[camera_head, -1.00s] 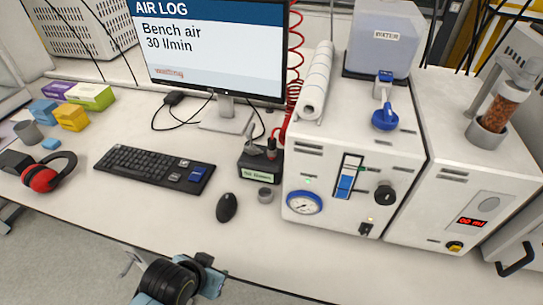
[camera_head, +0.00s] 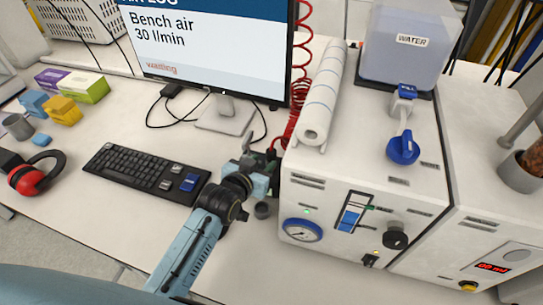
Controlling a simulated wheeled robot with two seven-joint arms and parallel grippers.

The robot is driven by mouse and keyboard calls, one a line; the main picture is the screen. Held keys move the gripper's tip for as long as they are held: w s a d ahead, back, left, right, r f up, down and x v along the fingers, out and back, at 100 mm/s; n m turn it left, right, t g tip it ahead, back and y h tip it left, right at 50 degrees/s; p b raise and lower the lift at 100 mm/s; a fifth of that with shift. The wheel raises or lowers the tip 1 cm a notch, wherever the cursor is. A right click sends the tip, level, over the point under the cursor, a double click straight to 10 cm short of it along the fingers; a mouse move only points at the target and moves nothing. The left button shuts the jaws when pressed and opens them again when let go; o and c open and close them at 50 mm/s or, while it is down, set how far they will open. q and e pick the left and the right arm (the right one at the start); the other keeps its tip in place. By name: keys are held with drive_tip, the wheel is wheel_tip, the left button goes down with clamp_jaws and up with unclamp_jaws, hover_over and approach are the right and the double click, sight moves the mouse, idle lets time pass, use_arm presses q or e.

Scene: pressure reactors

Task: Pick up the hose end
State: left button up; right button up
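The red coiled hose (camera_head: 297,97) hangs beside the monitor and runs down to a small dark box (camera_head: 275,178) on the bench, left of the white machine. Its lower end (camera_head: 271,153) appears to sit at the top of that box. My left gripper (camera_head: 252,172) is in front of the box and hides much of it. The fingers are small and overlap the dark parts, so I cannot tell whether they are open or touch the hose end. My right gripper is not in view.
The white machine (camera_head: 350,185) with gauge and paper roll (camera_head: 323,100) stands close on the right. A monitor (camera_head: 210,40) is behind, a keyboard (camera_head: 146,172) to the left. Red earmuffs (camera_head: 30,175) lie farther left. The bench front is mostly clear.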

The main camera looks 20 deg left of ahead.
sight(269, 161)
use_arm(q)
drive_tip(key=shift+w+d+f, duration=0.1)
drive_tip(key=shift+w+f, duration=0.1)
drive_tip(key=shift+w, duration=0.25)
drive_tip(key=shift+w+f, duration=0.2)
drive_tip(key=shift+w, duration=0.05)
drive_tip(key=x, duration=0.4)
drive_tip(key=shift+s+d+f, duration=0.15)
drive_tip(key=shift+s+f, duration=0.05)
drive_tip(key=shift+f, duration=0.15)
drive_tip(key=shift+w+f, duration=0.15)
drive_tip(key=shift+w, duration=0.2)
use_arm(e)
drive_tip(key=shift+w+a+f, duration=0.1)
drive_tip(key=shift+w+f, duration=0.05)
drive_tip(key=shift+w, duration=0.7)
use_arm(q)
drive_tip(key=shift+c, duration=0.6)
clamp_jaws()
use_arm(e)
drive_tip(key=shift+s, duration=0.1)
